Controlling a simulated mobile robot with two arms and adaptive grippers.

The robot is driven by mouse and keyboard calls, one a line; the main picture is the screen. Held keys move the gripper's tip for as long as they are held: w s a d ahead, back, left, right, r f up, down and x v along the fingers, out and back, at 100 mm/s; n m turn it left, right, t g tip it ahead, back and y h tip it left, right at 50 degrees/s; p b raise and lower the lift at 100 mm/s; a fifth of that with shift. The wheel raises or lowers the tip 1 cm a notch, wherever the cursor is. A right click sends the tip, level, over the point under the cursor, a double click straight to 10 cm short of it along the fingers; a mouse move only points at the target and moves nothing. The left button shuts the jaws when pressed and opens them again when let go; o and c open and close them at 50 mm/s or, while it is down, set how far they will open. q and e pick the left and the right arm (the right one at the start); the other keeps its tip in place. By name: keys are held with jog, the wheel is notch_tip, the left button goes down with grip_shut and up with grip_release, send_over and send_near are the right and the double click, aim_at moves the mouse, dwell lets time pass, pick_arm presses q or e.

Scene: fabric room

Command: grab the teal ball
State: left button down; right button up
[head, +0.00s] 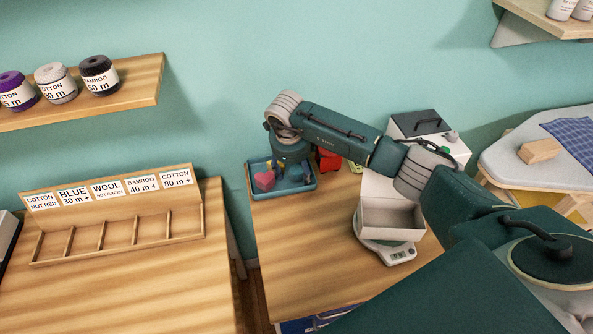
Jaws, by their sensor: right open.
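A small blue tray (284,191) sits at the back left corner of the right-hand table. A red heart-shaped piece (264,180) lies in it. A rounded teal-blue thing (295,174) shows beside the red piece; it may be the teal ball, but it is too small and partly covered to be sure. My right arm reaches in from the right. Its gripper (281,164) points down over the tray, open, close above these pieces. The fingertips are hard to make out, and the wrist hides the tray's back part. My left gripper is out of view.
Right of the tray stand a red thing (329,161) and a yellow-green one (355,168). A white open box (392,217) sits on a scale (399,254). A wooden sorting rack (118,250) stands on the left table. The right-hand table's front left is clear.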

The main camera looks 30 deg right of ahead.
jog(key=shift+c, duration=0.5)
jog(key=c, duration=0.8)
